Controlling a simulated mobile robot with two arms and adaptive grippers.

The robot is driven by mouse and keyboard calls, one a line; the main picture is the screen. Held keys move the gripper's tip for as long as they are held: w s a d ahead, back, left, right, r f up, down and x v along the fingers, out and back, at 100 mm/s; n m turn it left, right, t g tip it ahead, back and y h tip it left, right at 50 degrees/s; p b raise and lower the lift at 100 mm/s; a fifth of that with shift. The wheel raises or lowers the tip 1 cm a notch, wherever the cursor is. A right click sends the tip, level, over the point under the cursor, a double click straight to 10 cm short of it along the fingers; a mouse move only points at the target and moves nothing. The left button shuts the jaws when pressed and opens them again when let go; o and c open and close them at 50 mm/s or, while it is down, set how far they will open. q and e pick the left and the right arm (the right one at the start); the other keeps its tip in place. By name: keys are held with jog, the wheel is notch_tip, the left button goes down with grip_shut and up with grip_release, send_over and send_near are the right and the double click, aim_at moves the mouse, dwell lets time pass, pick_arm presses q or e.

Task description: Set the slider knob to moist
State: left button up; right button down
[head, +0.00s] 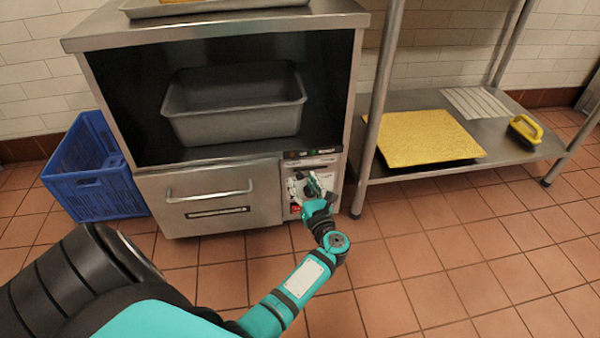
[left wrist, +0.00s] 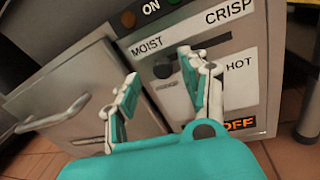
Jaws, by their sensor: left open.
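The slider knob is a small dark knob (left wrist: 163,71) on the grey control panel (left wrist: 258,80). In the left wrist view it sits below the MOIST label (left wrist: 147,46), at the left end of a dark slot (left wrist: 215,43) that runs toward CRISP. My left gripper (left wrist: 160,66) is open, with one finger to each side of the knob in that view. I cannot tell whether a finger touches it. In the head view the left gripper (head: 308,186) is in front of the panel and hides the knob. My right gripper is not in view.
A drawer (head: 215,198) with a handle is left of the panel. A steel shelf (head: 400,103) stands to the right, a blue crate (head: 92,190) to the left.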

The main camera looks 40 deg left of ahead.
pick_arm(q)
jog(key=v, duration=0.9)
jog(key=shift+s+d, duration=0.3)
jog(key=shift+r, duration=0.1)
